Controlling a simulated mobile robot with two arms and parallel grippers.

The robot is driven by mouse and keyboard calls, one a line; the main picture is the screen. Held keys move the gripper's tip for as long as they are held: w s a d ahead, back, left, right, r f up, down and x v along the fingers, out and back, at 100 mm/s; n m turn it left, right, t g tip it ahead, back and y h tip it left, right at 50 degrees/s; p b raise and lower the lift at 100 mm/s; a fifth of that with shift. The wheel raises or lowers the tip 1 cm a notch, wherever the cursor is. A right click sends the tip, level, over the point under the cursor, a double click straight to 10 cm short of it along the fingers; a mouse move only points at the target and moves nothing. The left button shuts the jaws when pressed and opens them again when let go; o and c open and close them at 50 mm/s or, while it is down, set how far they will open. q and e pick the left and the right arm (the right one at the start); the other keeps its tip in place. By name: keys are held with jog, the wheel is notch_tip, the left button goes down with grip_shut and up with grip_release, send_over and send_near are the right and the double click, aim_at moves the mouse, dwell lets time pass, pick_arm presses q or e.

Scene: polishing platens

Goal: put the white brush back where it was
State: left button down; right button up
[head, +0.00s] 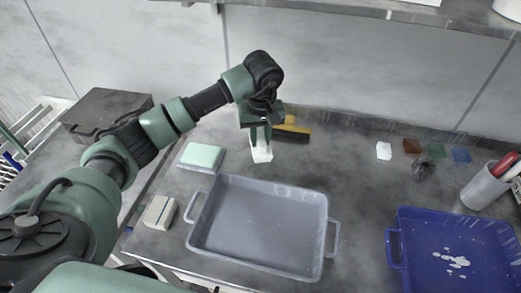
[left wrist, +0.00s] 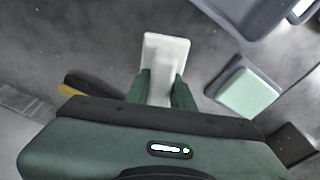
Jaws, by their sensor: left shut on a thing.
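The white brush (head: 261,153) is held by my left gripper (head: 258,131) above the back of the grey table, behind the grey tray. In the left wrist view the brush (left wrist: 165,55) sticks out between the two green fingers of my left gripper (left wrist: 160,90), which are shut on it. I cannot tell whether the brush touches the table. My right gripper is not in view.
A brush with a yellow handle (head: 291,128) lies right behind the held brush. A green block on a grey dish (head: 203,154), a cream block (head: 160,210), a grey tray (head: 320,225) and a blue tray (head: 400,215) stand around. Small coloured squares (head: 411,146) and a cup (head: 480,190) are at right.

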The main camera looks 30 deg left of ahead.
pick_arm(q)
notch_tip(320, 180, down, 5)
jog(key=shift+f, duration=0.1)
dwell(0.3)
jog(key=shift+f, duration=0.2)
jog(key=c, duration=1.2)
grip_release()
jog(key=shift+r, duration=0.15)
